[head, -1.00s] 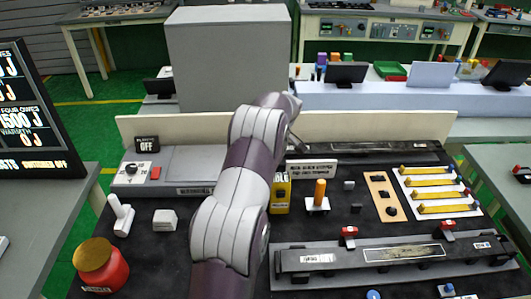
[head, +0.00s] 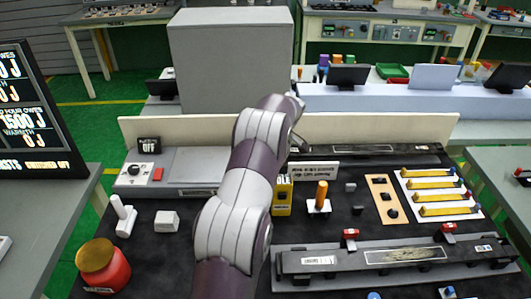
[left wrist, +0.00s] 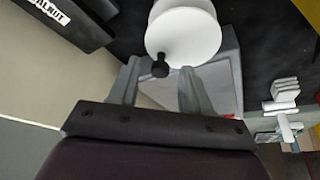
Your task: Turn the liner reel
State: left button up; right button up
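In the left wrist view a white round reel (left wrist: 187,30) with a small black crank knob (left wrist: 160,67) sits beyond my left gripper (left wrist: 160,75). The two grey fingers are apart, with the knob between their tips and a visible gap on each side. I cannot tell how deep the knob sits between them. In the head view my arm rises through the middle of the bench and hides the reel; the gripper's fingers are not visible there. My right gripper is in neither view.
The dark bench carries a red jar (head: 103,266), a white-handled tool (head: 123,215), a yellow block (head: 282,196), an orange-handled post (head: 320,195) and a long clamped fixture (head: 390,256). A cream back panel (head: 390,126) and a large grey box (head: 232,60) stand behind.

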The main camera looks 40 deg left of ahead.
pick_arm(q)
jog(key=p+v, duration=0.9)
jog(key=v, duration=0.3)
jog(key=shift+d+r+p, duration=0.2)
jog(key=shift+r+p, duration=0.1)
